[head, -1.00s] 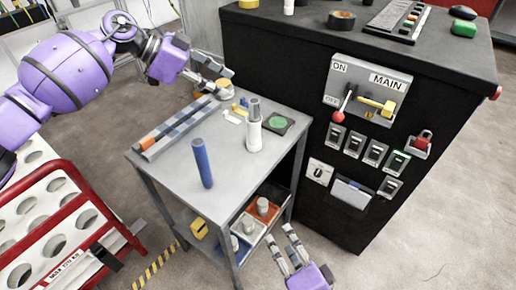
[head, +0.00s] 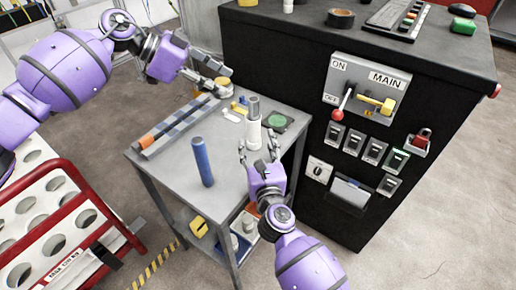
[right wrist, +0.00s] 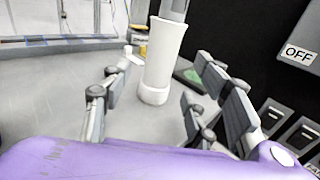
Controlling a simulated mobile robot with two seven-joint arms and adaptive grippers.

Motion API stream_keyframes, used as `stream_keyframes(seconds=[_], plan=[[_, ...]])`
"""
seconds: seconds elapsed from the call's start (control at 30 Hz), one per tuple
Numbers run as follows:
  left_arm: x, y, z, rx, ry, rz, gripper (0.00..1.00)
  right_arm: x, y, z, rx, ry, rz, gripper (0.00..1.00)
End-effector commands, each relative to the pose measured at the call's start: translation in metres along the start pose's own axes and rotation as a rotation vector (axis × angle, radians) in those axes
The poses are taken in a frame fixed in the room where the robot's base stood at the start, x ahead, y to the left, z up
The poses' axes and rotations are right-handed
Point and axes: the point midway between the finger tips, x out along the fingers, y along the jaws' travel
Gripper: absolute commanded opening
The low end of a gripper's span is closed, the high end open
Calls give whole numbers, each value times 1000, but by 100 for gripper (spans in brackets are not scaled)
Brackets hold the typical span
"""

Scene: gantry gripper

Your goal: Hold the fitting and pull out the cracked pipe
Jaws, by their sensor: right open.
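A white fitting (head: 254,134) stands upright on the grey table, with a grey pipe (head: 253,107) sticking out of its top. Both also show in the right wrist view, the fitting (right wrist: 161,58) in the middle and the pipe (right wrist: 174,9) cut off by the top edge. Any crack is too small to tell. My right gripper (head: 257,151) is open, its fingers spread to either side of the fitting's lower part; they look apart from it. My left gripper (head: 228,82) looks open and empty above the table's far left corner.
A blue pipe (head: 203,162) stands upright on the table (head: 178,175), left of the fitting. A rack with an orange-tipped bar (head: 165,132) lies along the left edge. A black cabinet (head: 300,70) borders the right side.

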Motion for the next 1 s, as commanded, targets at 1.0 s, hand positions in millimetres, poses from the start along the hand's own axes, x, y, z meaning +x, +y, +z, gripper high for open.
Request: stream_keyframes(seconds=[1.0], plan=[[0,0,0,0,0,0,31,66,0,1,-4,-2,1,28]])
